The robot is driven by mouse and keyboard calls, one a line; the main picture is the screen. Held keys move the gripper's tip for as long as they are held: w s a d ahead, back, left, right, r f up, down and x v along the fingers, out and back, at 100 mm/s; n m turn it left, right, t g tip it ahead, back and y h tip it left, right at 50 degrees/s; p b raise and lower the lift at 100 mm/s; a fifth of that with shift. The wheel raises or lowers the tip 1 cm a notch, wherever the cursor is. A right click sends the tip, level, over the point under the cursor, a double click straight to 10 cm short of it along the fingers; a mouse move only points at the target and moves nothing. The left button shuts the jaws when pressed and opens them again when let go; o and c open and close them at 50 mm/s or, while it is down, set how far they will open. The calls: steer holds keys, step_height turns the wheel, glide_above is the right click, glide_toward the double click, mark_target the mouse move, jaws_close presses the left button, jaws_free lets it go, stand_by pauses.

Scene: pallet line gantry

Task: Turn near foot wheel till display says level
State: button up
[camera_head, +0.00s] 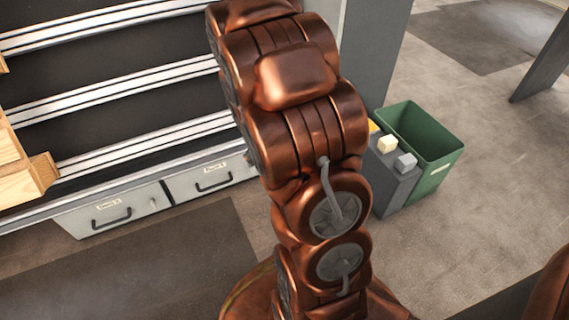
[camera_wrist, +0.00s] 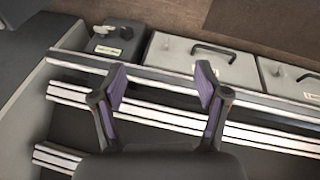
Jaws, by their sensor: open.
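My gripper (camera_wrist: 162,72) is open and empty in the wrist view, its two purple-lined fingers apart above the pale rails of the line. I cannot tell whether the knob is the near foot wheel. No display can be made out in either view. In the head view my copper arm covers the middle and hides what is behind it, and the gripper is out of sight.
The line's pale rails (camera_head: 135,92) run over a dark bed. Below them are two grey drawers, one left (camera_head: 88,222) and one right (camera_head: 190,187). Wooden pieces (camera_head: 17,175) sit at the left edge. A green bin (camera_head: 440,150) stands right; floor beyond is clear.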

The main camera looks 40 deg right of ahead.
steer(key=w+d+f+t+h+b, duration=0.15)
steer(key=w+d+f+t, duration=0.4)
steer(key=d+f, duration=0.9)
steer(key=d+f+m+t+b, duration=0.1)
steer(key=d+f+t, duration=0.1)
steer(key=f, duration=0.5)
steer(key=d+f+m+t+b, duration=0.1)
steer(key=d+f+t+b, duration=0.15)
steer(key=f, duration=0.45)
steer(key=b+x, duration=0.2)
steer(key=x, duration=0.6)
steer(key=shift+d+b, duration=0.15)
steer(key=shift+b, duration=0.2)
steer(key=shift+w+h, duration=0.1)
steer(key=shift+h, duration=0.15)
steer(key=shift+n, duration=0.3)
steer(key=c, duration=1.2)
